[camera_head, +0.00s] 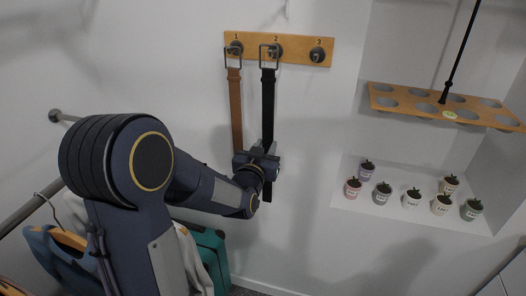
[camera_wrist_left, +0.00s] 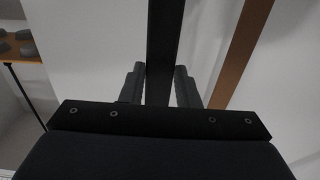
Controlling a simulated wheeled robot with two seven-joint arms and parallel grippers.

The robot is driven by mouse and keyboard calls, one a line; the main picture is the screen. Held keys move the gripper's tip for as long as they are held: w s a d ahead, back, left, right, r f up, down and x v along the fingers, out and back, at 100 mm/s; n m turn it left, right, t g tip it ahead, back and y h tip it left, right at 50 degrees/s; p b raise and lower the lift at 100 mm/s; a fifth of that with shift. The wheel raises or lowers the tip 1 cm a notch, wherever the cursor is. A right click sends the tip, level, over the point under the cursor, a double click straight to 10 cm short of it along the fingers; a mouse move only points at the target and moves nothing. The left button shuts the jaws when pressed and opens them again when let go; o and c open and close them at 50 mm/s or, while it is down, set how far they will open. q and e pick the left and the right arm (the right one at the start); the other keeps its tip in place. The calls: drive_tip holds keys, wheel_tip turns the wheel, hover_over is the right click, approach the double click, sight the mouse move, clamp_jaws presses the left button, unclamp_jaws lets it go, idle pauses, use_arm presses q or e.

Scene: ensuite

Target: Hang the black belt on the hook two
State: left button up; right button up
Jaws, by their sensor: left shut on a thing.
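The wooden hook rail (camera_head: 297,42) on the wall carries three numbered dark hooks. The black belt (camera_head: 268,100) hangs straight down below hook two (camera_head: 275,50), with its square buckle (camera_head: 263,53) in front of that hook. Whether the buckle rests on the hook, I cannot tell. My left gripper (camera_head: 265,150) is shut on the black belt's lower strap, and the belt's end shows below it. In the left wrist view the black strap (camera_wrist_left: 164,45) runs up between the two fingers. A brown belt (camera_head: 235,110) hangs at hook one (camera_head: 234,48). My right gripper is not in view.
Hook three (camera_head: 317,55) is empty. A wooden shelf with round holes (camera_head: 420,102) hangs at the right, above several small potted plants (camera_head: 411,199) in a wall niche. A clothes rail with garments (camera_head: 60,255) and a teal case (camera_head: 212,255) are at the lower left.

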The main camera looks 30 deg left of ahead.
sight(267, 149)
use_arm(q)
drive_tip(key=shift+x, duration=1.1)
drive_tip(key=shift+w+a+f+b, duration=0.2)
drive_tip(key=shift+w+f+b, duration=0.6)
drive_tip(key=shift+b, duration=0.55)
drive_tip(key=shift+f, duration=0.15)
drive_tip(key=o, duration=1.1)
drive_tip(key=shift+s, duration=0.1)
drive_tip(key=s+d+f+g+h, duration=0.2)
drive_tip(key=s+d+g, duration=0.2)
drive_tip(key=s, duration=0.7)
drive_tip(key=s+d+f+g+h, duration=0.3)
drive_tip(key=s+d+g, duration=0.1)
drive_tip(key=s, duration=0.8)
drive_tip(key=s+d+f+m+g+h+b, duration=0.1)
drive_tip(key=s+d+f+g+h, duration=0.2)
drive_tip(key=s, duration=0.8)
drive_tip(key=shift+s+d+g, duration=0.2)
drive_tip(key=shift+d+g, duration=0.2)
drive_tip(key=shift+d, duration=0.55)
